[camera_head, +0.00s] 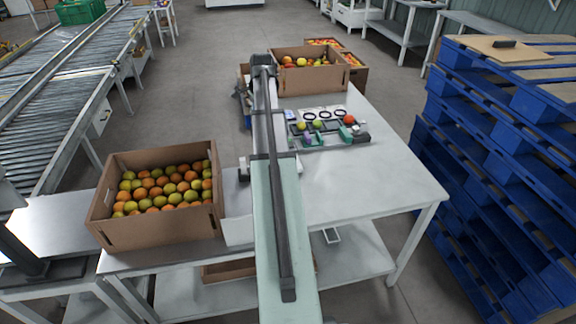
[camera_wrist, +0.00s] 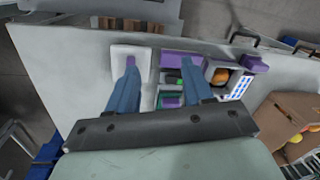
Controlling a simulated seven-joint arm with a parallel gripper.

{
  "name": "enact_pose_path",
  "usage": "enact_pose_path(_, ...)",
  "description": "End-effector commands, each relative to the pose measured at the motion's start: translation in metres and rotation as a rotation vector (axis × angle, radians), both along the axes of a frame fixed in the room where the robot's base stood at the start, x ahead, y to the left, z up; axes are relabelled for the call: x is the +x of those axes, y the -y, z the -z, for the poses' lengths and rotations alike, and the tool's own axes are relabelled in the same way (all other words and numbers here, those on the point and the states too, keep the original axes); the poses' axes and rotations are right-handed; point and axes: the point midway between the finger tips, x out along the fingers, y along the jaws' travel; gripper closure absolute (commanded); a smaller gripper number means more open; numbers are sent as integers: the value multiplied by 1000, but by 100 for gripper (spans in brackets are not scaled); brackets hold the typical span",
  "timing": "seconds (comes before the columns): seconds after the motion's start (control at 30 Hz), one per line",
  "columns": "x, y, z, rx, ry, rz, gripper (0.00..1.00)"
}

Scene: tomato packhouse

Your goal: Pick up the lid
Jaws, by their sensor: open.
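In the wrist view, my gripper (camera_wrist: 159,68) is open, its two blue fingers apart over the table with nothing held between them. A white flat piece with rounded corners (camera_wrist: 119,50) lies by the left fingertip, with a purple part showing near that tip. It may be the lid, but I cannot tell for sure. Purple and green parts lie behind and between the fingers. A grey box with an orange fruit (camera_wrist: 221,76) stands just right of the right finger. In the head view I cannot make out the gripper's fingers or a clear lid.
A cardboard box of fruit (camera_head: 118,220) stands at the table's left, another (camera_head: 335,82) at the back. The table's front right (camera_head: 385,185) is clear. Blue pallets (camera_head: 470,150) stand at the right, topped by a brown board (camera_head: 515,47). A roller conveyor (camera_head: 60,85) runs far left.

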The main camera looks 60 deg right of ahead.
Motion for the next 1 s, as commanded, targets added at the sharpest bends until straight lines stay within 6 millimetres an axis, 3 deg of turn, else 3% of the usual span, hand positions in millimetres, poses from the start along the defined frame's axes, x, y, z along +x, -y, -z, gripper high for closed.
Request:
enact_pose_path(0.1, -41, 21, 13, 38, -54, 165, 49)
enact_pose_path(0.3, -77, 35, 22, 69, -104, 316, 49)
enact_pose_path(0.47, -82, 36, 34, 73, -113, 340, 49)
enact_pose_path(0.8, -82, 36, 85, 73, -112, 337, 49)
enact_pose_path(1.0, -82, 36, 105, 73, -111, 336, 49)
